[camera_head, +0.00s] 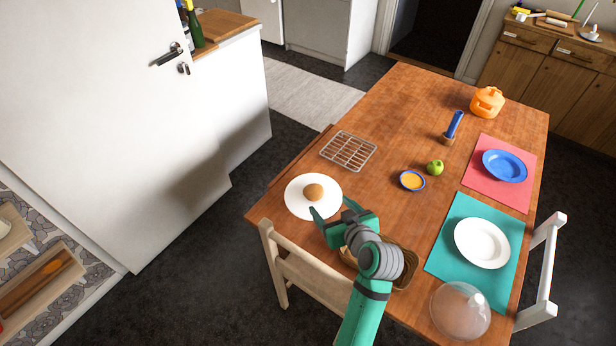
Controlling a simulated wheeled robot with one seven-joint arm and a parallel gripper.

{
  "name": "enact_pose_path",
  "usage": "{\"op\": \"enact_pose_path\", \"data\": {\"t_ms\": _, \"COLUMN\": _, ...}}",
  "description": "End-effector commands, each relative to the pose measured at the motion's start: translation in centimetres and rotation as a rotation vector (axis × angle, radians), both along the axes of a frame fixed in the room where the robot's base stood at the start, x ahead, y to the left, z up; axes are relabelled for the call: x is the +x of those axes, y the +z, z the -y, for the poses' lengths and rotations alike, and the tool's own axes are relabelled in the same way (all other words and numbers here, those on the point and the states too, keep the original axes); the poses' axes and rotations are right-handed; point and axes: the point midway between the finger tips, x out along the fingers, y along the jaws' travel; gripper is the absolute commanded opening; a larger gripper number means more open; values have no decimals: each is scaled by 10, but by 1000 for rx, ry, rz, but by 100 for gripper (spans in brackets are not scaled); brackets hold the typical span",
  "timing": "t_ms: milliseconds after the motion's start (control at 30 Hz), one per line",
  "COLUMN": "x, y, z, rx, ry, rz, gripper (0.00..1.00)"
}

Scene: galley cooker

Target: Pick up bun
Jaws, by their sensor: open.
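A round brown bun (314,192) sits on a white plate (296,204) near the left corner of the wooden table. My gripper (331,207) is open and empty. Its green fingers show just to the lower right of the bun, with one fingertip overlapping the plate's edge in the picture. I cannot tell how high the fingers are above the plate. The bun is fully visible and nothing grips it.
A wire rack (348,150) lies behind the plate. A brown basket (408,270) is partly hidden by my arm. A chair (305,277) stands at the near edge. A green apple (435,167), small yellow-filled bowl (412,181) and clear dome (460,311) are to the right.

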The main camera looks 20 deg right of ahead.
Motion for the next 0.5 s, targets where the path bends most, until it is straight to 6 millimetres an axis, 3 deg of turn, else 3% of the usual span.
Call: {"op": "enact_pose_path", "data": {"t_ms": 500, "x": 49, "y": -26, "z": -6, "rx": -1, "ry": 3, "rz": 0, "gripper": 71}}
